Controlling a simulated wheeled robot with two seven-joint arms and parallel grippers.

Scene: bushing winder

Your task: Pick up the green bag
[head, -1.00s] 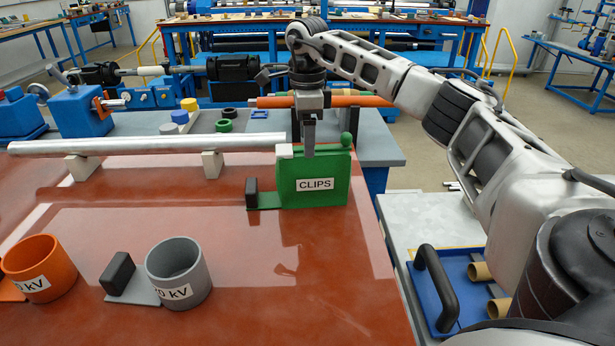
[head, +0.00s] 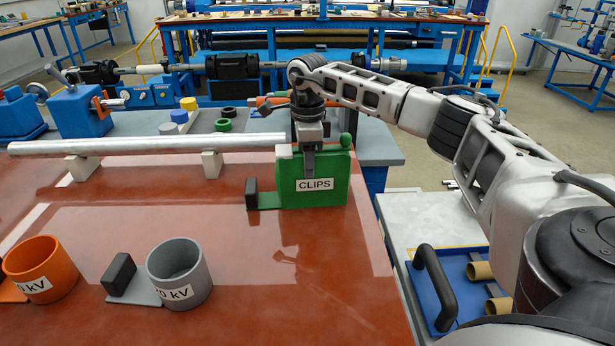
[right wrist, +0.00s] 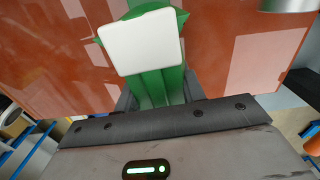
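The green bag (head: 330,190) is a flat green holder with a white CLIPS label, upright on the red-brown table. A small white block shows at its top left and a green knob at its top right. My right gripper (head: 308,172) points down at the bag's top middle, its visible finger overlapping the bag's upper part. In the right wrist view, the green bag (right wrist: 160,88) shows between the gripper's spread dark fingers, with a white square face in front; contact is unclear. The fingertips are hidden there. My left gripper is not in view.
An orange cup (head: 40,268) and a grey cup (head: 180,275) stand front left. A silver rod (head: 130,145) lies on grey supports left of the bag. A blue tray (head: 465,290) is at right. The table's middle (head: 260,260) is clear.

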